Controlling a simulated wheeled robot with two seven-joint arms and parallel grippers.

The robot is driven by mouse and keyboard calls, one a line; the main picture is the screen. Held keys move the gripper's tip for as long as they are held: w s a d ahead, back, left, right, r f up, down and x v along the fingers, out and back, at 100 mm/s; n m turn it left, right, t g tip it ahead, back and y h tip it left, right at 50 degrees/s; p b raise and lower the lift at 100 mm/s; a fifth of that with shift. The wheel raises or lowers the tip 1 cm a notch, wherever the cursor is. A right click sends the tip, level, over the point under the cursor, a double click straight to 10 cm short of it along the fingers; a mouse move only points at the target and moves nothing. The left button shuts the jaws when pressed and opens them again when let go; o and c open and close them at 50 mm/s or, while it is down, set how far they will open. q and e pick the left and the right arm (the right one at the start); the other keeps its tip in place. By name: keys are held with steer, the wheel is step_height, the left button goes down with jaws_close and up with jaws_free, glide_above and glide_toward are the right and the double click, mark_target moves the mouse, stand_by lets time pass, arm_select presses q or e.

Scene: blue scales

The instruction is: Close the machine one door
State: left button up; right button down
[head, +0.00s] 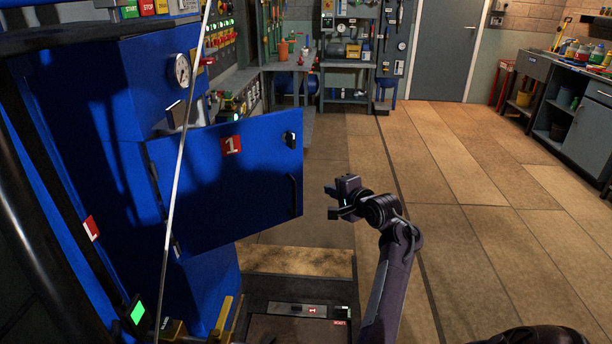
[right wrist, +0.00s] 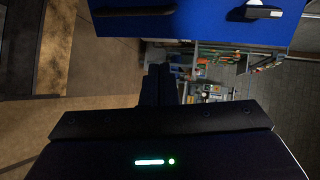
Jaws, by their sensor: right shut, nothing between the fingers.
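The machine one door (head: 225,185) is a blue panel with a red "1" label, swung open from the blue machine (head: 95,130) on the left. Its hinges are on its left edge. A black handle (head: 293,195) and a latch knob (head: 290,139) are near its free right edge. My right gripper (head: 332,202) is shut and empty, just right of the door's free edge and apart from it. In the right wrist view the door (right wrist: 205,22) fills the top, with its handle (right wrist: 135,11) and knob (right wrist: 262,12), beyond the shut fingers (right wrist: 158,85). My left gripper is not in view.
Shelves with tools (head: 345,75) and a grey door (head: 443,45) are at the back. A workbench (head: 575,100) stands at the right. The tiled floor between is clear.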

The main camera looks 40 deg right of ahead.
steer(key=b, duration=0.2)
glide_toward(300, 177)
steer(key=x, duration=0.5)
steer(key=shift+w+f, duration=0.1)
steer(key=shift+f, duration=0.05)
steer(key=shift+w+d, duration=0.1)
steer(key=shift+w, duration=0.5)
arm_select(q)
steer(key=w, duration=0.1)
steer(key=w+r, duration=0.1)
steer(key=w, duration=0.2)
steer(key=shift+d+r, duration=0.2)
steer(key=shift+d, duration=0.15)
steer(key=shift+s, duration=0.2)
